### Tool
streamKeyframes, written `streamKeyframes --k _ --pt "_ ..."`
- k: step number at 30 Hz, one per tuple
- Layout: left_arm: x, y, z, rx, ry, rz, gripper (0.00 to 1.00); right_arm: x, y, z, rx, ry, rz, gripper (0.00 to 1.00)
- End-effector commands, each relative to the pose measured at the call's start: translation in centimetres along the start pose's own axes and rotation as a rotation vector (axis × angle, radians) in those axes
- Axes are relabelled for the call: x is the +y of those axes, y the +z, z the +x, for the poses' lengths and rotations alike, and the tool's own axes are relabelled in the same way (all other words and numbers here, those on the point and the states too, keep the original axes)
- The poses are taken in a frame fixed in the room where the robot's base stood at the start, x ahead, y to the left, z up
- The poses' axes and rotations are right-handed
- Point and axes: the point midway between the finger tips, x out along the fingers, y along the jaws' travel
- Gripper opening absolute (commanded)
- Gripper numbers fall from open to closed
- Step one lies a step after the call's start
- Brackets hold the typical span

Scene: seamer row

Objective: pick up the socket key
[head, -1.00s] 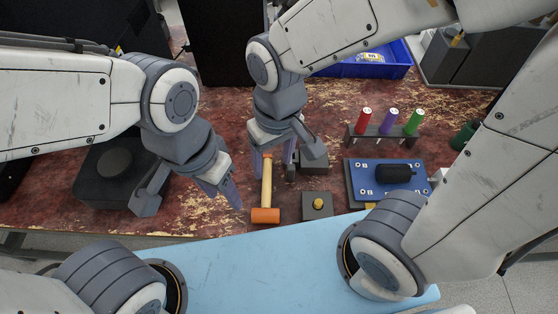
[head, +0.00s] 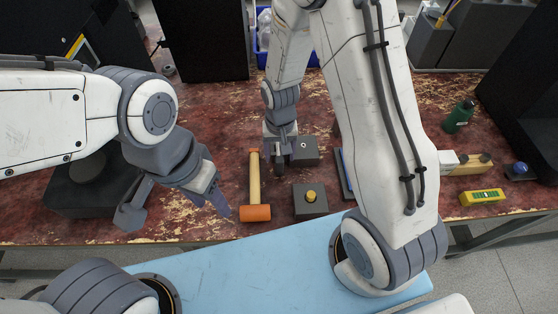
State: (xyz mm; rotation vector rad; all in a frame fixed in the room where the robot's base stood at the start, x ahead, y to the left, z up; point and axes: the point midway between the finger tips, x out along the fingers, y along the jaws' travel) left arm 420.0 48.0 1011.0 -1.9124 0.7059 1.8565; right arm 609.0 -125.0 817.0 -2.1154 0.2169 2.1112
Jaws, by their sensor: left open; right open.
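I cannot pick out the socket key for certain; it may be hidden by my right arm or hand. My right gripper (head: 279,163) points down at the table, just right of an orange-headed hammer (head: 255,212) and beside a dark block (head: 306,150) with a small pale ring on top. Its fingers are seen nearly edge-on, and I cannot see anything clearly held between them. My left gripper (head: 178,206) is open and empty, left of the hammer, with its fingers spread above the table.
A dark box with a yellow button (head: 310,198) stands right of the hammer. My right forearm covers most of a blue board (head: 346,170). At the right are a green bottle (head: 459,116), a yellow level (head: 482,197) and a blue-knobbed device (head: 520,170).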

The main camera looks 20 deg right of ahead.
Motion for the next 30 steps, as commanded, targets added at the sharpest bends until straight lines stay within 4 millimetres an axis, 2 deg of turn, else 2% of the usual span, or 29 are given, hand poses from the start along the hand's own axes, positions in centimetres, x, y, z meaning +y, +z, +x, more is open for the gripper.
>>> streamKeyframes --k 6,9,17,18,23,24,30 --pt "0.0 0.0 -0.3 0.000 0.000 0.000 0.50 -0.1 0.1 3.3 -0.007 0.003 -0.001 0.68" --pt "0.0 0.0 -0.3 0.000 0.000 0.000 0.50 -0.1 0.1 4.2 -0.004 0.002 -0.001 0.68" --pt "0.0 0.0 -0.2 0.000 0.000 0.000 0.50 -0.1 0.0 4.6 -0.001 0.000 -0.001 0.68" --pt "0.0 0.0 -0.2 0.000 0.000 0.000 0.50 -0.1 0.0 4.6 -0.001 0.001 -0.001 0.64" --pt "0.0 0.0 -0.2 0.000 0.000 0.000 0.50 -0.1 0.0 4.5 -0.001 0.001 -0.001 0.02" --pt "0.0 0.0 -0.2 0.000 0.000 0.000 0.50 -0.1 0.0 4.5 -0.001 0.001 -0.001 0.00" --pt "0.0 0.0 -0.2 0.000 0.000 0.000 0.50 -0.1 0.0 4.5 -0.001 0.001 -0.001 0.00"
